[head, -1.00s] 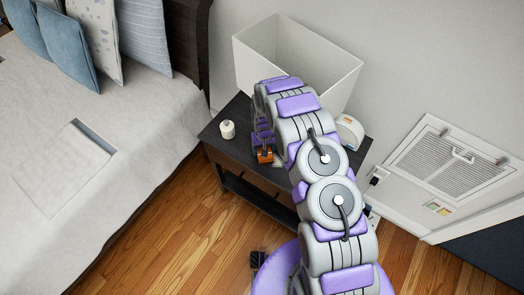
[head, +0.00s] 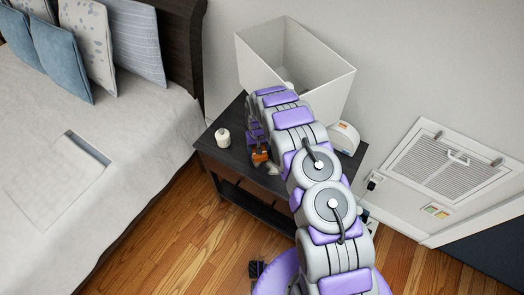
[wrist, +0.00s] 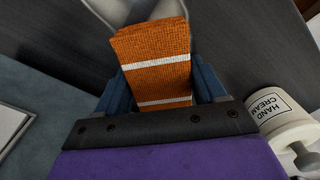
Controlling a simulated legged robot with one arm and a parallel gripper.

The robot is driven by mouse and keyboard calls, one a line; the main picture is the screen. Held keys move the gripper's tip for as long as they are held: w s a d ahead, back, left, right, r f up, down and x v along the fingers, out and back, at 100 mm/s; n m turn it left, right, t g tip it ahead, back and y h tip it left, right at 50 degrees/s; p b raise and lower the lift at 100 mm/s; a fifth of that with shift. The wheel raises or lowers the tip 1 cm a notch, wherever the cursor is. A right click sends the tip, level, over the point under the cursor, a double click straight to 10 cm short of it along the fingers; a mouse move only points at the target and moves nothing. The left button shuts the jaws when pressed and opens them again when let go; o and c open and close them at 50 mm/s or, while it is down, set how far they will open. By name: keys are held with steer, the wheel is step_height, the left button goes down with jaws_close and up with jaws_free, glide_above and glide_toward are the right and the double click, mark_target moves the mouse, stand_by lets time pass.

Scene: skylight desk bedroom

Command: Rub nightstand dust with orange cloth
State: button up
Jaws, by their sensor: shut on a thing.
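My gripper (head: 257,148) is shut on the orange cloth (head: 261,157) over the dark nightstand (head: 234,116). In the wrist view, the cloth (wrist: 155,60) has white stripes and sits between the blue fingers of my gripper (wrist: 158,80). It extends forward from them, low over the dark top; I cannot tell whether it touches. A pale grey patch (wrist: 100,10), possibly the dust, shows beyond the cloth's far end and is partly hidden by it. My arm hides much of the nightstand's right side in the head view.
A large white box-like shade (head: 325,82) and a rounded white object (head: 345,138) are behind my arm. The bed (head: 120,140) is left.

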mark_target(255, 154)
steer(key=shift+a, duration=0.15)
steer(key=shift+s+a+f+p, duration=0.1)
steer(key=shift+s+a+p, duration=0.2)
steer(key=shift+s, duration=0.45)
steer(key=shift+s+a+p, duration=0.15)
steer(key=shift+s+a, duration=0.25)
steer(key=shift+s, duration=0.3)
steer(key=shift+s+a+p, duration=0.25)
steer(key=shift+s+a, duration=0.4)
steer(key=shift+s, duration=0.2)
steer(key=shift+s+a+p, duration=0.2)
steer(key=shift+s+a, duration=0.45)
steer(key=shift+s, duration=0.15)
steer(key=shift+w+r, duration=0.1)
steer(key=shift+r, duration=0.5)
steer(key=shift+r+p, duration=1.1)
steer(key=shift+r, duration=1.4)
